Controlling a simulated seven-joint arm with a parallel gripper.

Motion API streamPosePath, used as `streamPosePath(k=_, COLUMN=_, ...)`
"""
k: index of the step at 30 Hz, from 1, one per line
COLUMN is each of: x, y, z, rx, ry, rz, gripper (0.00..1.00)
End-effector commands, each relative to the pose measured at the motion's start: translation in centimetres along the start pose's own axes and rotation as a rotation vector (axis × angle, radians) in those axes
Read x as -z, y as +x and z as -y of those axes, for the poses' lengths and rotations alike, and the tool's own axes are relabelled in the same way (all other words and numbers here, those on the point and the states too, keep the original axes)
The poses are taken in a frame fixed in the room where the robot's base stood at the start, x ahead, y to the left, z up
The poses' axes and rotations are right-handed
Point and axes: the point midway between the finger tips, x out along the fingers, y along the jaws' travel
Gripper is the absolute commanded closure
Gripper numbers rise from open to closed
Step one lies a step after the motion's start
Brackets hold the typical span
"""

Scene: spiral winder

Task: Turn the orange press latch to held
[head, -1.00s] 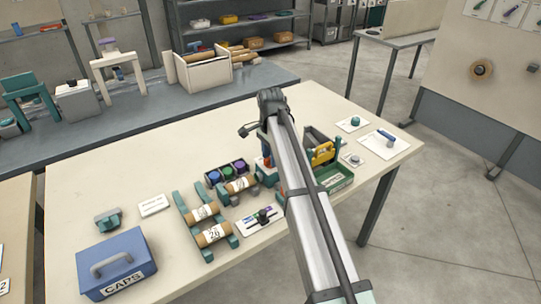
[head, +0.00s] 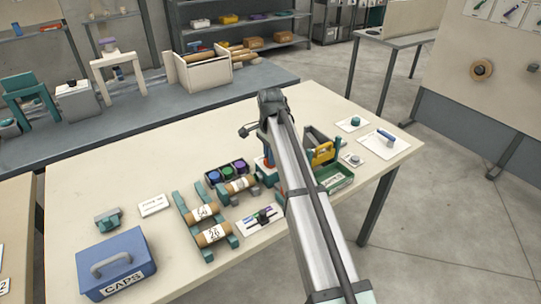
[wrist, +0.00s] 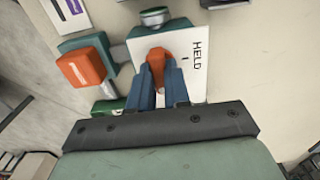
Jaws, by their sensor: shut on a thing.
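In the wrist view, the orange latch (wrist: 159,54) sits on a white plate (wrist: 199,76) marked HELD, with a small dark tick beside the word. The word lies to the right of the latch. My gripper (wrist: 160,68) has its two blue fingers shut on the latch, one on each side. The latch's lower part is hidden between the fingers. I cannot tell whether the latch lines up with the tick. In the head view, my arm hides the gripper and the latch.
A larger orange block (wrist: 82,68) on a teal part stands left of the latch, close to my fingers. In the head view, a green tray (head: 338,181) stands right of my arm and paper-wrapped rolls (head: 214,235) lie left.

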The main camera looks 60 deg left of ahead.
Motion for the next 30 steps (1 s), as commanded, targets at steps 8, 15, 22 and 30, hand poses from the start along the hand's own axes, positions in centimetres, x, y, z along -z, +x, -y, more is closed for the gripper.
streamPosePath(k=8, x=0.0, y=-0.01, z=0.0, rx=0.0, ry=-0.088, rz=0.0, gripper=1.0)
streamPosePath(k=15, x=0.0, y=-0.01, z=0.0, rx=0.0, ry=-0.275, rz=0.0, gripper=1.0)
streamPosePath(k=22, x=0.0, y=-0.02, z=0.01, rx=0.0, ry=-0.494, rz=0.0, gripper=1.0)
streamPosePath(k=30, x=0.0, y=-0.02, z=0.0, rx=0.0, ry=-0.75, rz=0.0, gripper=1.0)
